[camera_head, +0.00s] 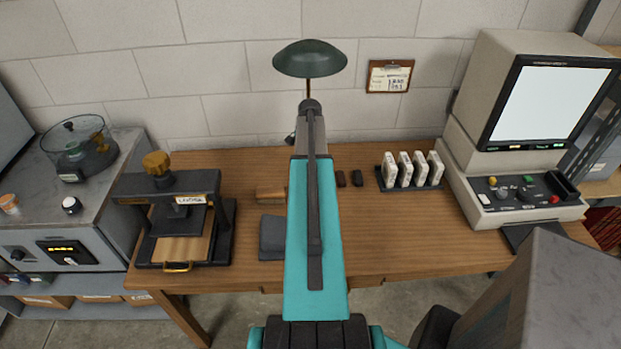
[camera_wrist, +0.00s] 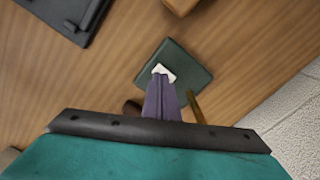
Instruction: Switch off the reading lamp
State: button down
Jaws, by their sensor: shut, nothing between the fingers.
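The reading lamp has a dark green dome shade (camera_head: 310,58) on a thin brass stem (camera_head: 308,90), at the back of the wooden desk. My arm hides its foot in the head view. In the wrist view the square dark green lamp base (camera_wrist: 190,76) lies on the desk with the stem (camera_wrist: 196,108) beside my fingers. A small white switch (camera_wrist: 166,71) sits on the base. My gripper (camera_wrist: 160,80) is shut and empty, its fingertips at the near edge of the switch. I cannot tell whether they touch it, or whether the lamp is lit.
The desk (camera_head: 390,240) holds a press (camera_head: 178,220) at left, a rack of white cartridges (camera_head: 411,171) and a bright-screened reader (camera_head: 535,120) at right. A grey pad (camera_head: 271,238) lies left of my arm.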

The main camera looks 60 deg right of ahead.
jog(key=shift+r+p, duration=0.85)
jog(key=shift+r, duration=0.95)
